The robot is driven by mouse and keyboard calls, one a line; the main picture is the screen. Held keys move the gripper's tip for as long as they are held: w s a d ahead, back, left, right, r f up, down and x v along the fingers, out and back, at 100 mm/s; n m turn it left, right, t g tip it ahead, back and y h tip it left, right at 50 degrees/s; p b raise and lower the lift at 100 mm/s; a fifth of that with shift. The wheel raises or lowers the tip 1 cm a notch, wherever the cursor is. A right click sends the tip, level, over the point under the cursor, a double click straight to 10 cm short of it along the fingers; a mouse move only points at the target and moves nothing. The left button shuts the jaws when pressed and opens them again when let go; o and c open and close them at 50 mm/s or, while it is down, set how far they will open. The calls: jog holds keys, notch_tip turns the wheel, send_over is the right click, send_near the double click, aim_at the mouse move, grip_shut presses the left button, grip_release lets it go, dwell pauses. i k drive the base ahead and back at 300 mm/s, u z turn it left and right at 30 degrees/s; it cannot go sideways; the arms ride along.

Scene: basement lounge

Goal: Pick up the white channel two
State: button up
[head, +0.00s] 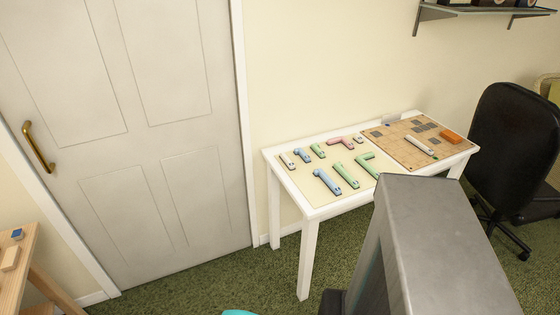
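A white table (311,212) stands against the wall and holds a pale mat and a tan gridded board (393,150). A long whitish piece (419,145) lies on the board. A short cream or off-white piece (287,160) lies at the mat's left end, and a small pale piece (359,139) lies near its back edge. No label is readable, so I cannot tell which of these is the white channel two. My gripper is not in view.
Blue (327,181), green (345,175) and pink (341,143) pieces lie on the mat. An orange block (451,137) is on the board. A black chair (515,140) stands right of the table. A wooden table (22,245) is at lower left. Green carpet lies before the door.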

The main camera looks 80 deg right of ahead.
aim_at(290, 166)
jog(key=z, duration=0.5)
jog(key=i, duration=0.55)
jog(key=z, duration=0.95)
jog(key=i, duration=0.7)
jog(key=z, duration=0.4)
